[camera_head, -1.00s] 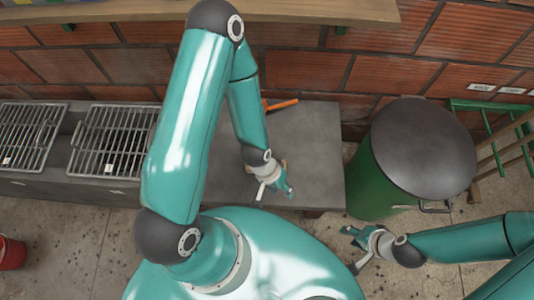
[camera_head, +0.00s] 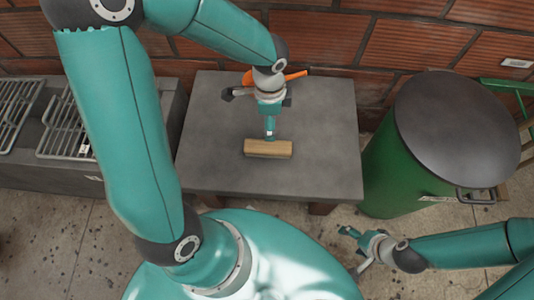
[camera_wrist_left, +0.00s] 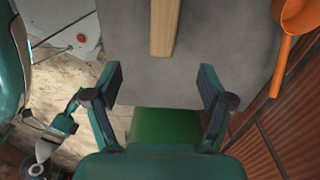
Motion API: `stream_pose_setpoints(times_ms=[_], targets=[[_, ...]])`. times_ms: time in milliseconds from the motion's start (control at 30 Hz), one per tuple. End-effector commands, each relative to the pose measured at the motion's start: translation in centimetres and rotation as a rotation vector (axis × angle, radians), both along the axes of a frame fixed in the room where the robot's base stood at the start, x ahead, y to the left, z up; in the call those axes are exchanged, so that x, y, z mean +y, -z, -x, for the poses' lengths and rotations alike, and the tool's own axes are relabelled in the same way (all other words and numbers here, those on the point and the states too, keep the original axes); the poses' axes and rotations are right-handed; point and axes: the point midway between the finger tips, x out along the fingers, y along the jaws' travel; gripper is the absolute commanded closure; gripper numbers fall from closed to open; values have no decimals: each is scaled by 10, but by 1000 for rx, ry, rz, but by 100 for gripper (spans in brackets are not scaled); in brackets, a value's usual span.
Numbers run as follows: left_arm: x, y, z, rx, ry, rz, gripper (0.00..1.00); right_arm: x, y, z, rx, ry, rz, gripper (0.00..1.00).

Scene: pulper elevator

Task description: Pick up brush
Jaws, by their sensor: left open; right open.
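The brush (camera_head: 268,148) shows as a light wooden block lying on the grey table; no bristles are visible. In the left wrist view the brush (camera_wrist_left: 165,28) lies ahead of the fingers, in line with the gap between them. My left gripper (camera_head: 270,128) is over the table at the brush's far side. In the left wrist view my left gripper (camera_wrist_left: 162,78) is open and nothing is between its fingers. My right gripper (camera_head: 354,248) is open and empty, low in front of the table's right corner, away from the brush.
The grey table (camera_head: 325,125) is mostly bare. An orange handled item (camera_head: 293,76) lies at its back edge and shows as a scoop (camera_wrist_left: 297,18) in the left wrist view. A green drum (camera_head: 450,125) stands right of the table. Metal grates (camera_head: 62,125) are at left.

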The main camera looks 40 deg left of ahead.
Motion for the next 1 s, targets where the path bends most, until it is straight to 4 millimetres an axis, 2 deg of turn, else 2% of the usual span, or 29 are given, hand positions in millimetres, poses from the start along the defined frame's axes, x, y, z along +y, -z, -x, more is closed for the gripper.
stream_pose_setpoints(times_ms=[33,167,500,600,867,1000], targets=[[4,3,-1,-3,18,-16,19,0,8,0,-1,0,0,25],[8,13,0,3,36,-32,19,0,12,0,-1,0,0,25],[7,85,1,6,33,-28,19,0,37,0,-1,0,0,25],[7,100,0,3,32,-28,19,0,43,0,-1,0,0,25],[6,116,-1,1,32,-27,19,0,49,0,-1,0,0,25],[2,134,-2,2,34,-27,19,0,58,0,-1,0,0,25]])
